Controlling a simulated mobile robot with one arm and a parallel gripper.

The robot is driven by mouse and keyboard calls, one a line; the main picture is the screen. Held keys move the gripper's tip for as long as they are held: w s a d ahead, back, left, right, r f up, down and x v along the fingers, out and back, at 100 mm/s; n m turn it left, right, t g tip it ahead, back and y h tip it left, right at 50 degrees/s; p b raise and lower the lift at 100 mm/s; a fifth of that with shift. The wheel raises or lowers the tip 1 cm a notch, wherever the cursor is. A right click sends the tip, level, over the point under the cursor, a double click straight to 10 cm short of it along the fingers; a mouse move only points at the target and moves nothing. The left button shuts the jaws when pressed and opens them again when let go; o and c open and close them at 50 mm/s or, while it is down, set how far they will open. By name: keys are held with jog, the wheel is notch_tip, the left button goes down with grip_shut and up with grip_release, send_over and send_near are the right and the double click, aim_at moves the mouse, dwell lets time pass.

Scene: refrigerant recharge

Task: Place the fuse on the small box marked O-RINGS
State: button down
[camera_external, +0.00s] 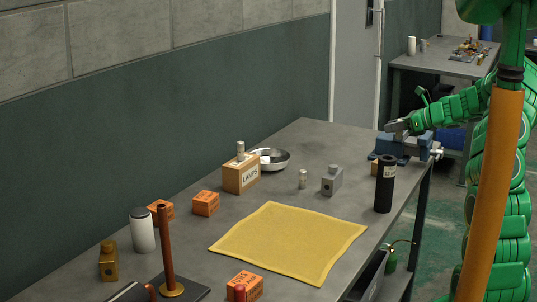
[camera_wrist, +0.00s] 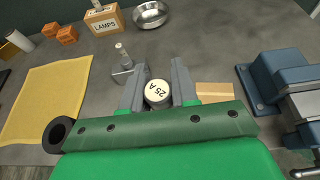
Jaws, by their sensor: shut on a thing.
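The fuse (camera_wrist: 158,95), a cylinder with a pale end marked "25 A", sits between the two grey fingers of my gripper (camera_wrist: 157,72) in the wrist view. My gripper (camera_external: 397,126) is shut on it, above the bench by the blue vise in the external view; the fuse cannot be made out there. A small tan box (camera_wrist: 214,95) lies on the bench just right of my fingers. In the external view this tan box (camera_external: 374,167) is mostly hidden behind a black cylinder. No O-RINGS lettering is readable in either view, so I cannot tell which box bears it.
The blue vise (camera_wrist: 275,80) stands right of the tan box. A LAMPS box (camera_external: 241,174), metal bowl (camera_external: 270,159), orange boxes (camera_external: 206,204) and yellow cloth (camera_external: 288,243) lie farther left.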

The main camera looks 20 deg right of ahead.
jog(key=shift+w+d+f, duration=0.35)
jog(key=shift+w+f, duration=1.1)
jog(key=shift+w, duration=0.5)
jog(key=shift+w+d+f, duration=0.3)
jog(key=shift+w+f, duration=1.1)
jog(key=shift+w, duration=0.5)
jog(key=shift+w+d+f, duration=0.35)
jog(key=shift+w+f, duration=1.1)
jog(key=shift+w, duration=0.5)
jog(key=shift+w+f, duration=0.15)
jog(key=shift+f, duration=1.65)
jog(key=shift+f, duration=0.15)
jog(key=c, duration=0.9)
grip_release()
jog(key=shift+o, duration=0.2)
